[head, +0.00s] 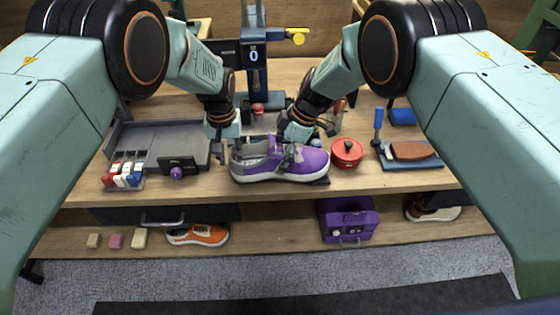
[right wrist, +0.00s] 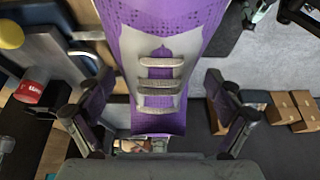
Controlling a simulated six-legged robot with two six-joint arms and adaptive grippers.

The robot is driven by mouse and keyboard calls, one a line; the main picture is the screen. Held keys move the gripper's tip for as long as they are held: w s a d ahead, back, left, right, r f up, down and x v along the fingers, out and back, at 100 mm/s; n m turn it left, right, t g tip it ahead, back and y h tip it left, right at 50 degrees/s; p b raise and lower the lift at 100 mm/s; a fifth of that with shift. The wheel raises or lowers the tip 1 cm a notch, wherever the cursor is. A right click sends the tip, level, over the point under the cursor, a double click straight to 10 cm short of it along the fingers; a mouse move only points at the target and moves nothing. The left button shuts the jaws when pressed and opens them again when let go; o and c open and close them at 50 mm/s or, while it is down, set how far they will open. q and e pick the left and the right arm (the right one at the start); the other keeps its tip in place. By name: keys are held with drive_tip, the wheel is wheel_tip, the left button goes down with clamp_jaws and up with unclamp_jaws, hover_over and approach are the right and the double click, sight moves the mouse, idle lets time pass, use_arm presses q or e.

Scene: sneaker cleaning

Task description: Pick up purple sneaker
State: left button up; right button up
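The purple sneaker (head: 313,164) has a grey heel area, laces and a white sole. It rests on its sole at the front middle of the workbench, toe to the right. My left gripper (head: 226,146) is beside its heel; whether its fingers are open is hard to make out. My right gripper (head: 292,149) is over the laced middle. In the right wrist view the sneaker (right wrist: 158,52) lies between the spread fingers, with gaps visible on both sides. The contact between left gripper and sneaker is hidden.
A red lidded pot (head: 347,154) stands close right of the toe. A blue tray with a brown brush (head: 411,151) is further right. A grey tray (head: 150,134), small bottles (head: 125,174) and a dark box with a purple knob (head: 183,164) are at left. A display stand (head: 256,77) rises behind.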

sight(278, 144)
use_arm(q)
drive_tip(key=shift+w+d+f, duration=0.1)
drive_tip(key=shift+w+f, duration=0.05)
drive_tip(key=shift+w, duration=0.15)
drive_tip(key=c, duration=0.5)
use_arm(e)
drive_tip(key=shift+w+d+f, duration=0.1)
drive_tip(key=shift+w+f, duration=0.1)
drive_tip(key=shift+w, duration=0.1)
drive_tip(key=c, duration=0.5)
use_arm(q)
drive_tip(key=shift+s, duration=0.25)
use_arm(e)
drive_tip(key=shift+s+r, duration=0.15)
drive_tip(key=shift+s, duration=0.1)
drive_tip(key=c, duration=0.6)
drive_tip(key=shift+c, duration=0.4)
use_arm(q)
drive_tip(key=shift+w, duration=0.2)
use_arm(e)
drive_tip(key=shift+w, duration=0.2)
drive_tip(key=shift+c, duration=0.3)
